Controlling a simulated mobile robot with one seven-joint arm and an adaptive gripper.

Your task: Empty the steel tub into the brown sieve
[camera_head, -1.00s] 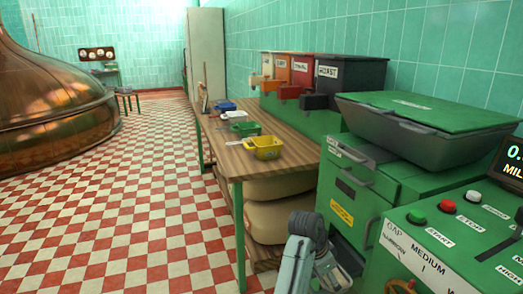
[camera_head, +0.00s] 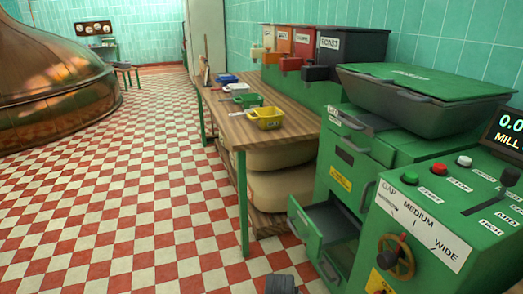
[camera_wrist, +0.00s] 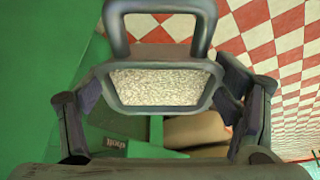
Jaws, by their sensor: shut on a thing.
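In the wrist view the steel tub (camera_wrist: 160,72) is a dark grey vessel with a looped handle. Pale, speckled, grainy stuff (camera_wrist: 160,87) shows inside its rim. My gripper (camera_wrist: 160,100) has one finger on each side of the tub and is shut on it. The tub's underside is hidden. In the head view I cannot make out the tub, and only a small grey part of my arm shows at the bottom edge. I see no brown sieve in either view.
A green mill (camera_head: 430,235) stands at the right, with an open, dark-lined compartment (camera_head: 330,213) low on its front. A wooden table (camera_head: 225,128) holds a yellow tub (camera_head: 266,119), a green one (camera_head: 247,101) and other small things. The checkered floor to the left is clear.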

